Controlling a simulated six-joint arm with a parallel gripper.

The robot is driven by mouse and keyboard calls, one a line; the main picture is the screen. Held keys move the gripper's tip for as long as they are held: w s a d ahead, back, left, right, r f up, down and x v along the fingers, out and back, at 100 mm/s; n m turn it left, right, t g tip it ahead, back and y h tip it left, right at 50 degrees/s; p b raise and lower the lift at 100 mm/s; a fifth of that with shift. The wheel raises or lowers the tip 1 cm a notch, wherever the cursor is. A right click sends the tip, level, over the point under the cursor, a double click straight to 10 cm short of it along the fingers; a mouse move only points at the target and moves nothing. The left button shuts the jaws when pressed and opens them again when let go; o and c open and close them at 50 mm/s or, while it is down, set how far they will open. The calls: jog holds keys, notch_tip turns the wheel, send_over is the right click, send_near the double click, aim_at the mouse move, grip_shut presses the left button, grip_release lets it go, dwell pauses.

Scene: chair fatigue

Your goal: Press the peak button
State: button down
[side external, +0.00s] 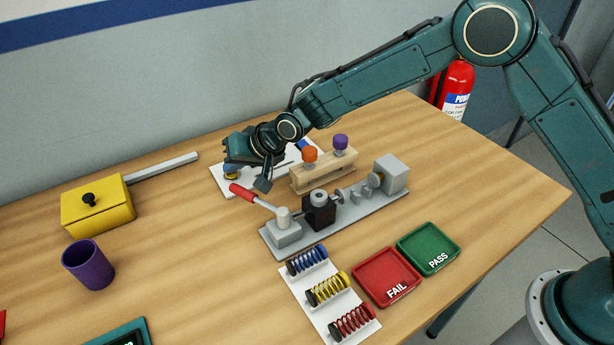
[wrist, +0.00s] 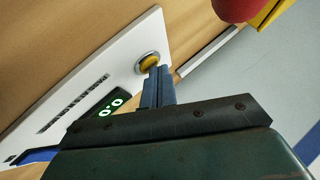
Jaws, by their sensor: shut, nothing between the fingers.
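A round yellow button in a silver ring (wrist: 149,61) sits at one end of a white panel (wrist: 112,52). The panel carries a lit green display (wrist: 108,106) that reads 0.0 and a line of small dark marks. In the side view the panel (side external: 220,184) lies at the back of the table, and the button (side external: 231,175) shows partly under my gripper (side external: 230,164). My gripper is shut and empty, pointing down at the button. In the wrist view its fingertips (wrist: 157,72) overlap the button's edge. I cannot tell whether they touch it.
A grey fixture with a red-handled lever (side external: 250,196) stands in front of the panel. A wooden rack (side external: 322,172) with orange and purple knobs is right of my gripper. A yellow box (side external: 97,206), purple cup (side external: 88,264), springs (side external: 327,288) and red and green trays (side external: 387,277) surround the area.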

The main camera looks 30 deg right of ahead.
aim_at(237, 175)
dwell(0.4)
jog(key=shift+r, duration=0.75)
jog(key=shift+r, duration=2.55)
